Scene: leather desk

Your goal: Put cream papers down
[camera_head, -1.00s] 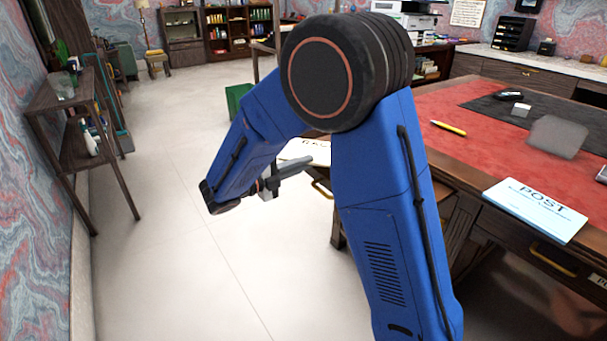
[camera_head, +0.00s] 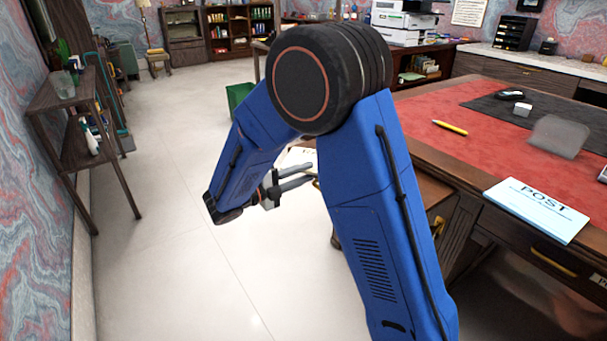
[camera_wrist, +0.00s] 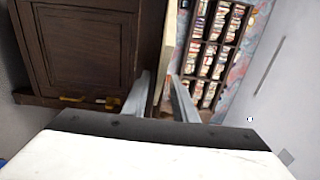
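The cream papers (camera_head: 298,157) are at the left end of the desk, mostly hidden behind my arm in the head view. In the wrist view a thin cream slab (camera_wrist: 173,42), seen edge-on, lies along a dark wood edge; it looks like these papers. My gripper (camera_head: 312,173) is beside the desk's left end, with its two grey fingers apart. In the wrist view the fingers (camera_wrist: 158,82) stand either side of the cream slab and wood edge. I cannot tell whether either finger touches them.
The wooden desk (camera_head: 470,160) with its red leather top fills the right. A POST paper (camera_head: 536,210) lies at its front edge, and a yellow pen (camera_head: 450,128) lies farther back. A wooden shelf (camera_head: 75,125) stands at the left wall. The pale floor (camera_head: 160,230) between is clear.

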